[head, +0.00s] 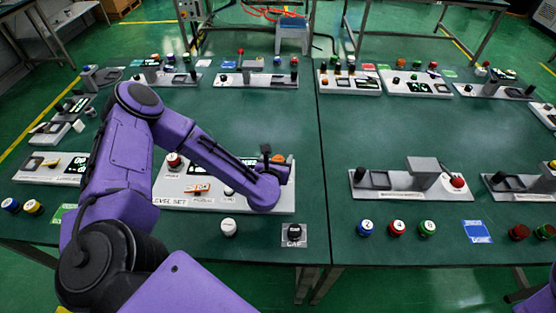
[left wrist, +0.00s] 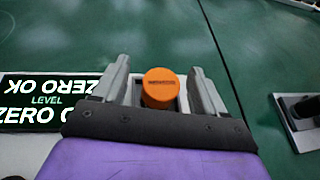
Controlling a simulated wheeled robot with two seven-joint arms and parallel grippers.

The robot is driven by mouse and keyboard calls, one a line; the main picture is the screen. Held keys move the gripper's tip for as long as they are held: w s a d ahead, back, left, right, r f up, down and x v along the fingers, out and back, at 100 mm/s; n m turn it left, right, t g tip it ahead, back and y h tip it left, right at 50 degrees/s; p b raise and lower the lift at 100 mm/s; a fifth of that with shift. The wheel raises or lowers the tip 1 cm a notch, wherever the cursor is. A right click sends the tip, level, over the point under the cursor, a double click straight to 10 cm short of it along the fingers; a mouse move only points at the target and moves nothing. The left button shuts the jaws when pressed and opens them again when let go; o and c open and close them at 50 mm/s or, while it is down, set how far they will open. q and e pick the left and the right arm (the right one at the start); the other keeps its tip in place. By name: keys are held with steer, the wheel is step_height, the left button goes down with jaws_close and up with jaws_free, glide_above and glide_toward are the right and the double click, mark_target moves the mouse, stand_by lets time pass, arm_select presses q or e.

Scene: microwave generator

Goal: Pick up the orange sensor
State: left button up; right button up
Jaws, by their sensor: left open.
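The orange sensor (left wrist: 160,88) is a short orange cylinder with small dark lettering on its top. In the left wrist view it stands upright in a grey seat between the two fingers of my left gripper (left wrist: 161,92). The fingers are open, one on each side, and gaps show between them and the sensor. In the head view a bit of the sensor (head: 278,158) shows behind my left gripper (head: 279,169), over the right part of a white panel board (head: 225,201). The gripper hides most of it there. My right gripper is not in view.
A lit display (left wrist: 45,103) reading ZERO OK lies left of the sensor. A black cap (head: 294,232) and a white cap (head: 228,227) lie in front of the board. Several coloured caps and a grey device (head: 425,170) stand on the right. The green table's middle is clear.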

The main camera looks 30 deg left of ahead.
arm_select(q)
steer(key=shift+x, duration=1.2)
steer(key=shift+s+d, duration=0.1)
steer(key=shift+d, duration=0.05)
steer(key=c, duration=1.1)
